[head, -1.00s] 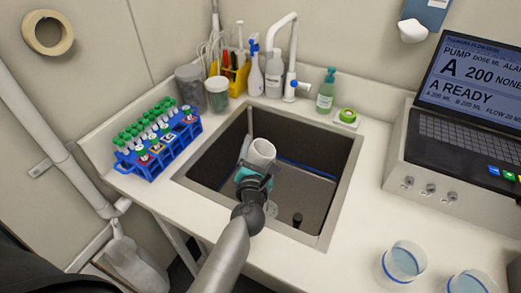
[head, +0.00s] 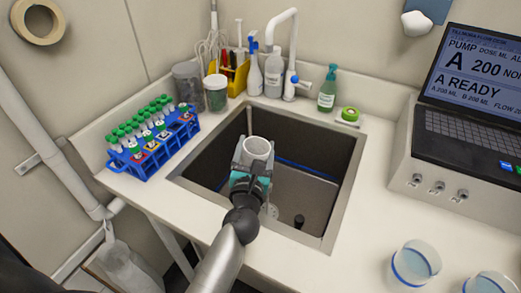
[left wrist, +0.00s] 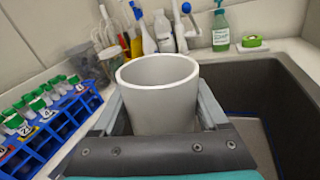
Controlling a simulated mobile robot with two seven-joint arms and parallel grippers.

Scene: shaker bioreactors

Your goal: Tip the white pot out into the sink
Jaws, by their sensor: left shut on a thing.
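The white pot (head: 257,147) is held over the sink (head: 334,212) in the head view, with its open mouth facing up. In the left wrist view the white pot (left wrist: 158,92) stands upright between the two fingers, and its inside is mostly hidden. My left gripper (head: 252,160) is shut on the pot, one finger on each side; it also shows in the left wrist view (left wrist: 160,115). My right gripper is not in view.
A blue rack (head: 155,150) of green-capped tubes stands left of the sink. Jars, bottles and a white faucet (head: 291,55) line the back. A green soap bottle (head: 328,88) and a laptop (head: 475,95) are to the right. Two clear cups (head: 415,264) stand at front right.

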